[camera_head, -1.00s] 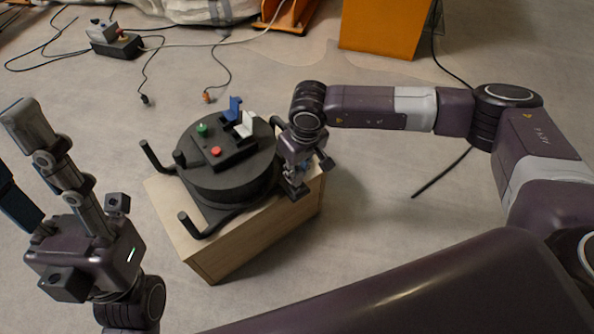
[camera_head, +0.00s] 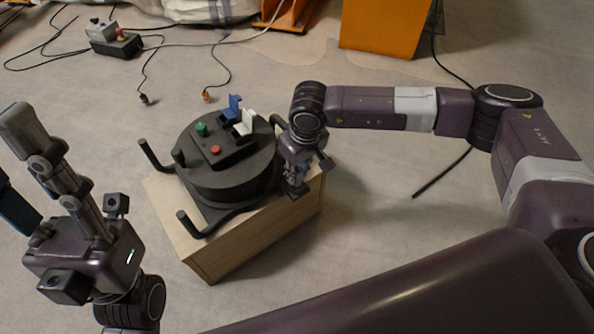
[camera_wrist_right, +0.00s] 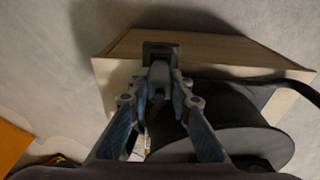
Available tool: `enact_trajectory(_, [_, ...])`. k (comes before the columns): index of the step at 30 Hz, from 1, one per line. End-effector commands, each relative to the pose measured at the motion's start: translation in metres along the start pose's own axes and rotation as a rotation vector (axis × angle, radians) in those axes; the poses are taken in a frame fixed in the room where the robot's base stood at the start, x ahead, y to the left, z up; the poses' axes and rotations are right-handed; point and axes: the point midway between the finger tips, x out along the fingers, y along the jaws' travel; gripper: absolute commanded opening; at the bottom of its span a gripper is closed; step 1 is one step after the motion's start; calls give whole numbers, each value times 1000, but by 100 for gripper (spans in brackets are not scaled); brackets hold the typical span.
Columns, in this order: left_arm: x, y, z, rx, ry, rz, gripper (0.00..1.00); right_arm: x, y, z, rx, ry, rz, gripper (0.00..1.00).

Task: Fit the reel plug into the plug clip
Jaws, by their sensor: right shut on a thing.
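The black cable reel (camera_head: 226,186) lies on a pale wooden box. My right gripper (camera_head: 297,182) is at the right end of the box, beside the reel. In the right wrist view, my right gripper (camera_wrist_right: 159,86) is shut on the grey reel plug (camera_wrist_right: 161,74). The plug's far end meets the black plug clip (camera_wrist_right: 160,50) at the box edge. I cannot tell how deep it sits, as the fingers hide part of it. My left gripper (camera_head: 22,140) is raised at the far left, away from the reel; its fingertips are partly out of frame.
The wooden box (camera_head: 255,237) stands on a grey floor. The reel has a blue lid (camera_head: 234,106), a white lid (camera_head: 245,124) and tube handles. Loose cables and a dark power block (camera_head: 117,46) lie behind. An orange stand (camera_head: 388,27) is at the back. Floor in front is clear.

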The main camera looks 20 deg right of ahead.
Motion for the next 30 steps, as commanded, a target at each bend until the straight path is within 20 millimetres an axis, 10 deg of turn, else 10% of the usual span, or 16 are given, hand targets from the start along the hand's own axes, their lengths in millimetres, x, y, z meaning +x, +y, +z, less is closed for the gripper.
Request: enact_trajectory(30, [-14,0,1,-1,10,-1,40,16,0,2,0,0,0,0])
